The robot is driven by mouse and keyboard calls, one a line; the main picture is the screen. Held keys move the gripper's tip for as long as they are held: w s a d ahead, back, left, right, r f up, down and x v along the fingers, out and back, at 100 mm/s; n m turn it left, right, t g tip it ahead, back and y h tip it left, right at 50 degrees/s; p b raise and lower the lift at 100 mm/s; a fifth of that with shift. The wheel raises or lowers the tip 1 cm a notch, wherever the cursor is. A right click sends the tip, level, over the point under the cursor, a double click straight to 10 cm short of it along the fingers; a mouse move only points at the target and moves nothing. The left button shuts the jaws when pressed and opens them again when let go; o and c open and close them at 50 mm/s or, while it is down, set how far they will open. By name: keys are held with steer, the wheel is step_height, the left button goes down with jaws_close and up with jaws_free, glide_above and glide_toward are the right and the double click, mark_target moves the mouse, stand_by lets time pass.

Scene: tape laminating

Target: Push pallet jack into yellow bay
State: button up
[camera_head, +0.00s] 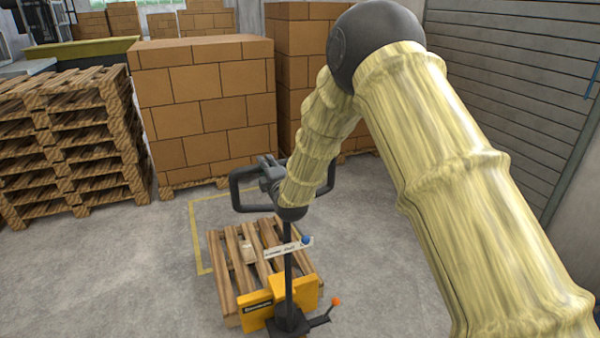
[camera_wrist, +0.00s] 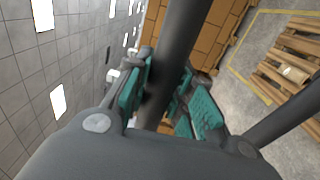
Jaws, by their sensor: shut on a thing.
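The pallet jack (camera_head: 258,316) has a yellow body, a dark upright post and a looped dark handle (camera_head: 237,195). It stands at the near end of a wooden pallet (camera_head: 221,262). The pallet's far part lies within the yellow floor outline of the bay (camera_head: 196,240); its near part and the jack's body stick out toward me. My gripper is at the handle, partly hidden by my arm in the head view. In the wrist view, the teal pads of my gripper (camera_wrist: 166,98) are closed around the dark handle bar (camera_wrist: 182,42).
A stack of wooden pallets (camera_head: 70,150) stands at left. Wrapped carton loads (camera_head: 205,110) stand just behind the bay. A grey slatted shutter (camera_head: 510,80) is at right. The floor (camera_head: 120,270) left of the jack is clear. A small box (camera_head: 248,251) lies on the pallet.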

steer(key=shift+b+x, duration=0.55)
steer(key=shift+x, duration=0.4)
steer(key=shift+b+x, duration=1.35)
steer(key=shift+x, duration=2.2)
